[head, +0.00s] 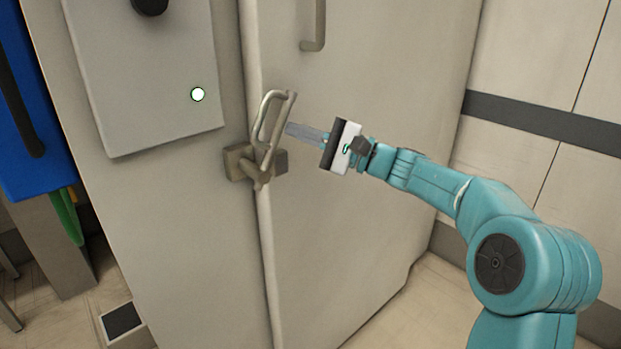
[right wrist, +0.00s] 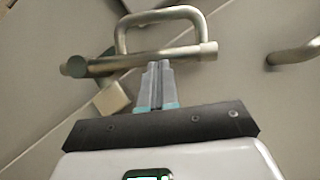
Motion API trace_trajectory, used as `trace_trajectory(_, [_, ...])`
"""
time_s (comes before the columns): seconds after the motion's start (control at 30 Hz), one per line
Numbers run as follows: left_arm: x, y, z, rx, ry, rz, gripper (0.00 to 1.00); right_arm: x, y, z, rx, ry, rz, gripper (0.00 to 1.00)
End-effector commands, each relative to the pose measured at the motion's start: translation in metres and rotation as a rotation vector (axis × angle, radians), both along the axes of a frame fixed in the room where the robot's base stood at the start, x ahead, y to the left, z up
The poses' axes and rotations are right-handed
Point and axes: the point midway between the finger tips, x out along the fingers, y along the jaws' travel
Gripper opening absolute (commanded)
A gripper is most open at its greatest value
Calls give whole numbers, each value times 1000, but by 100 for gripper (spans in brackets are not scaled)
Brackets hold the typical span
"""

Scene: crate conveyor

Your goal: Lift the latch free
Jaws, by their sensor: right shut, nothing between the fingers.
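The latch (head: 266,125) is a metal bar with a looped handle, mounted across the seam between a grey panel and a door. Its loop is tilted upward in the head view. It also shows in the right wrist view (right wrist: 190,53), with the loop beyond the bar. My right gripper (head: 288,129) is shut and empty, its fingertips beside the loop from the right. In the right wrist view its fingertips (right wrist: 158,64) are together just at the near side of the bar; I cannot tell whether they touch it. My left gripper is not in view.
The pale door (head: 350,200) has a fixed handle (head: 319,25) higher up. A blue object (head: 35,110) stands at the far left. The space right of the door is clear.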

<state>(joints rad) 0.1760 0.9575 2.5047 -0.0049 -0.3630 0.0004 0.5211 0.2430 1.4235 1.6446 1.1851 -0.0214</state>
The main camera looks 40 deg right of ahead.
Motion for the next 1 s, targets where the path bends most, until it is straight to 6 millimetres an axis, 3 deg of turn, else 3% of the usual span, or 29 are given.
trace_trajectory(0.5, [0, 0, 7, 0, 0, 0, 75, -3, 37, 23, -387, -32, 2, 0])
trace_trajectory(1.0, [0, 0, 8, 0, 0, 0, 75, -3, 47, 26, -495, -38, 2, 0])
